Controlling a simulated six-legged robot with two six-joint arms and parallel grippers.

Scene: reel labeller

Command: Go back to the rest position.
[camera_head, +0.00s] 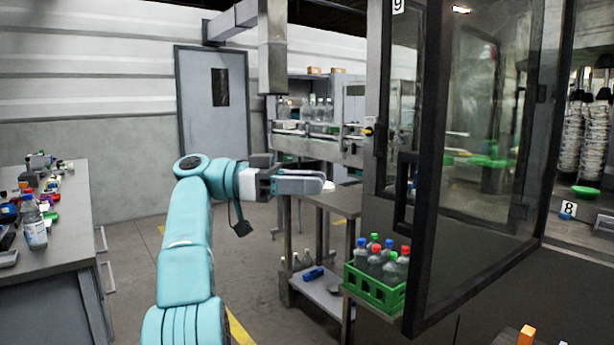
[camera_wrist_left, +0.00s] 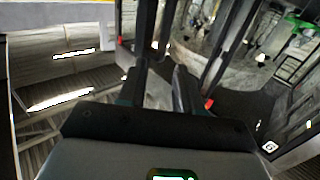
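My left arm comes in from the lower left in the head view, teal with a grey gripper. My left gripper (camera_head: 312,183) is held out level in mid-air, its fingers pointing right towards the machine's dark door frame. In the left wrist view its two dark fingers (camera_wrist_left: 158,75) stand apart with a gap between them and nothing held. A small white thing shows at the fingertips in the head view; I cannot tell whether it lies behind them. My right gripper is in neither view.
A glass door with a dark frame (camera_head: 425,180) stands open at the right. A green crate (camera_head: 373,290) of bottles sits low beside it. A grey table (camera_head: 340,199) is behind the gripper. A cluttered bench (camera_head: 65,255) stands left. Floor shows between bench and crate.

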